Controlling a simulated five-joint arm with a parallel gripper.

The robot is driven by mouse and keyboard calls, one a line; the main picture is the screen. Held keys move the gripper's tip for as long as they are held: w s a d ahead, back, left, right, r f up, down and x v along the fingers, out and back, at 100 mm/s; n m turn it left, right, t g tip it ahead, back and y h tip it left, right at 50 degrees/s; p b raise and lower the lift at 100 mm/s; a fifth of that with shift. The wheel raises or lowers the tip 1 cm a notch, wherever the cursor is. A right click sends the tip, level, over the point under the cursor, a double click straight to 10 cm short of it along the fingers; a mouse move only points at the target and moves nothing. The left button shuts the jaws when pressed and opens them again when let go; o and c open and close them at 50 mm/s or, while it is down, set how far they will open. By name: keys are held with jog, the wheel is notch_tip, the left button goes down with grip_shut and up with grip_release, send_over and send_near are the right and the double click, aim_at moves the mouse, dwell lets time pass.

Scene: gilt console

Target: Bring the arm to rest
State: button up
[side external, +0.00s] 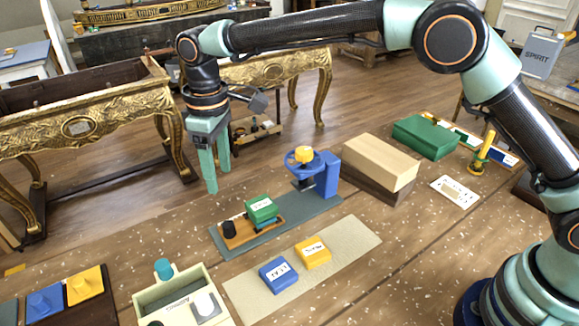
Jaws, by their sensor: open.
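My gripper (217,172) hangs from my arm on the left side of the side external view, with its two teal fingers pointing down. It is open and nothing shows between the fingers. It is above the far edge of the speckled brown worktop, behind and to the left of a small wooden tray (238,241) that holds a green block (262,208) and a black knob (229,230). The fingers appear clear of everything around them. My arm is raised and reaches across the top of the view from its base at the right.
A blue press with a yellow knob (304,154) stands on a grey plate. A wooden box (378,168) is to its right. Blue (278,275) and yellow (313,252) blocks lie on a beige mat (353,237). A cream container (163,299) stands at front left. Gilt consoles (90,123) stand behind.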

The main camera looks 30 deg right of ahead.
jog(key=s+d+r+m+t, duration=0.1)
jog(key=s+d+r+m, duration=0.1)
jog(key=d+r, duration=0.5)
jog(key=s+d+r+m+t, duration=0.1)
jog(key=s+d+r+m, duration=0.2)
jog(key=d, duration=0.7)
jog(key=s+d+f+m+t, duration=0.1)
jog(key=s+d+m+t, duration=0.2)
jog(key=s+d, duration=0.9)
jog(key=shift+s+d+f+m, duration=0.15)
jog(key=shift+s+f+m, duration=0.15)
jog(key=shift+m, duration=0.1)
